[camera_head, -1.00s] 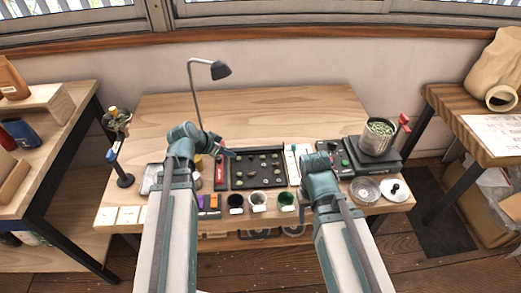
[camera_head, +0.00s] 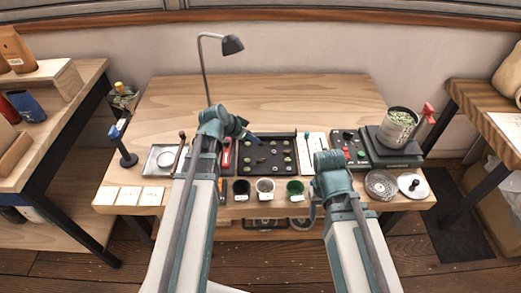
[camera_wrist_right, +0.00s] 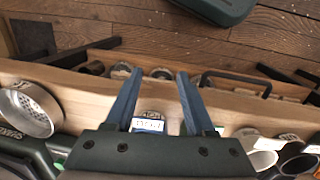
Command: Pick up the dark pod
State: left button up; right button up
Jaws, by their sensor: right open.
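A black tray (camera_head: 267,174) on the workbench holds several small round pods, some greenish and some dark. They are too small to tell which one is the dark pod. My left gripper (camera_head: 252,137) is over the tray's back left part, seen from the side. I cannot tell whether it is open or shut. My right gripper (camera_head: 314,208) is low near the bench's front edge, right of the green cup. In the right wrist view it (camera_wrist_right: 159,74) is open and empty, with its fingers above the bench edge and a small labelled item between them.
A black cup (camera_head: 241,187), a white cup (camera_head: 265,186) and a green cup (camera_head: 295,187) stand in front of the tray. A desk lamp (camera_head: 232,45) stands behind. The bench's back is clear.

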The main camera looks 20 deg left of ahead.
aim_at(257, 147)
pick_arm(q)
jog(key=shift+w+f, duration=0.1)
jog(key=shift+f, duration=0.05)
jog(key=b+x, duration=0.4)
jog(key=x, duration=0.1)
jog(key=shift+a+f, duration=0.1)
jog(key=shift+f, duration=0.25)
jog(key=shift+r, duration=0.15)
grip_shut()
